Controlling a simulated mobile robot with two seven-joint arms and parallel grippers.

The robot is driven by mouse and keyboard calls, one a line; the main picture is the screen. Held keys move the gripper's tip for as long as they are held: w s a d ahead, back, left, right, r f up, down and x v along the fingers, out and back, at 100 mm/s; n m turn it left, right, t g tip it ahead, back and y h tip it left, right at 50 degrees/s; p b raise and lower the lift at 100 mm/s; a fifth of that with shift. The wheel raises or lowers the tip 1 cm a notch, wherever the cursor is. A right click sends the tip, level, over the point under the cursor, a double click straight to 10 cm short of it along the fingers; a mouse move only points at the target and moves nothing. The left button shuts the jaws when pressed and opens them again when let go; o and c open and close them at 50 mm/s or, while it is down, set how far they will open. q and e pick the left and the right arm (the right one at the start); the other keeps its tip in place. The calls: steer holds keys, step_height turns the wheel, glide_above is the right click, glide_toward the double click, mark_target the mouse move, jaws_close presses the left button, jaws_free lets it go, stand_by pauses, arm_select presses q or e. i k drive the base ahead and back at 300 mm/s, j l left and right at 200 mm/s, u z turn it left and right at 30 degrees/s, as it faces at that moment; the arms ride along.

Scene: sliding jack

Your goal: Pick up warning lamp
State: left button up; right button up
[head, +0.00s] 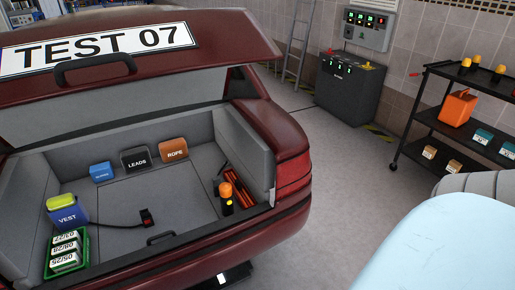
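A warning lamp (226,197) with an orange dome and a dark body stands upright in the right part of the open car boot, close to its rear sill. A red tool-like item (240,193), possibly a jack, lies right beside it; I cannot tell whether they touch. Similar orange-topped lamps (466,66) stand on the top shelf of the black cart at the right. Neither of my grippers is in view.
The boot (140,205) also holds a blue VEST bag (67,216), a green crate (82,262), LEADS (135,160) and ROPE (174,150) boxes. The raised lid (200,62) hangs above. The cart (440,127) stands right; grey floor between is clear.

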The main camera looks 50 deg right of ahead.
mark_target(225, 189)
steer(key=z, duration=1.15)
steer(key=i+j+u, duration=0.1)
steer(key=i+j, duration=0.25)
steer(key=j, duration=0.25)
steer(key=i+j+u, duration=0.15)
steer(key=i+j, duration=0.25)
steer(key=j, duration=0.15)
steer(key=i+j+u, duration=0.1)
steer(key=i+j, duration=0.35)
steer(key=j, duration=0.05)
